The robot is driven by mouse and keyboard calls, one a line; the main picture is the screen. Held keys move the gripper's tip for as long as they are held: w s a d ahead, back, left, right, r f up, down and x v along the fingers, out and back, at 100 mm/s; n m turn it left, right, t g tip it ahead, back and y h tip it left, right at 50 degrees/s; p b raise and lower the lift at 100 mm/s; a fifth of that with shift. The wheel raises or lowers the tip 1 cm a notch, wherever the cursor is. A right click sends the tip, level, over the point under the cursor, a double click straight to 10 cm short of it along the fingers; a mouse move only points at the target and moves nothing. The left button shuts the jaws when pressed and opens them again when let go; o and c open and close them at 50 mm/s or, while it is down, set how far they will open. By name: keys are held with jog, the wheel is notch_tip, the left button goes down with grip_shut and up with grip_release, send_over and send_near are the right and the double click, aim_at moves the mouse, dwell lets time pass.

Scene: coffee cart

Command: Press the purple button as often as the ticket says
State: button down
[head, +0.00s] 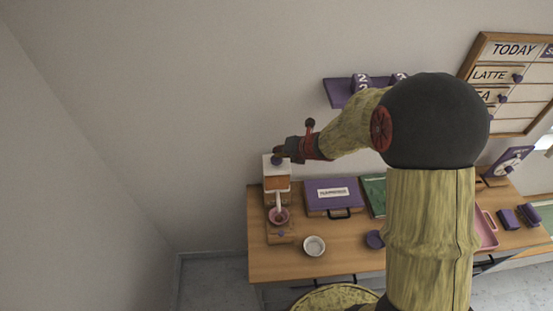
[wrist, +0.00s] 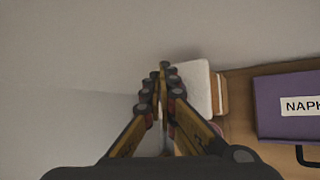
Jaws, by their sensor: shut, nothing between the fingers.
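The coffee machine (head: 276,184), white and wood with a pink part at its middle, stands at the left end of the counter. A small purple spot (head: 281,233), perhaps a button, shows on its wooden foot. In the wrist view my closed fingertips (wrist: 165,69) are beside the white top (wrist: 196,86). I cannot make out a ticket.
A purple napkin box (head: 332,194) and a green board (head: 374,192) stand right of the machine. A white bowl (head: 314,246) and a purple round thing (head: 374,239) are on the counter (head: 342,262). A purple shelf (head: 340,93) and menu board (head: 512,85) hang behind.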

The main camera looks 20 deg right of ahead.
jog(key=shift+f+b, duration=0.85)
jog(key=shift+f, duration=0.05)
dwell(0.7)
dwell(0.3)
jog(key=shift+r+p, duration=1.15)
jog(key=shift+r, duration=0.15)
notch_tip(320, 180, up, 5)
jog(key=p, duration=0.4)
dwell(0.4)
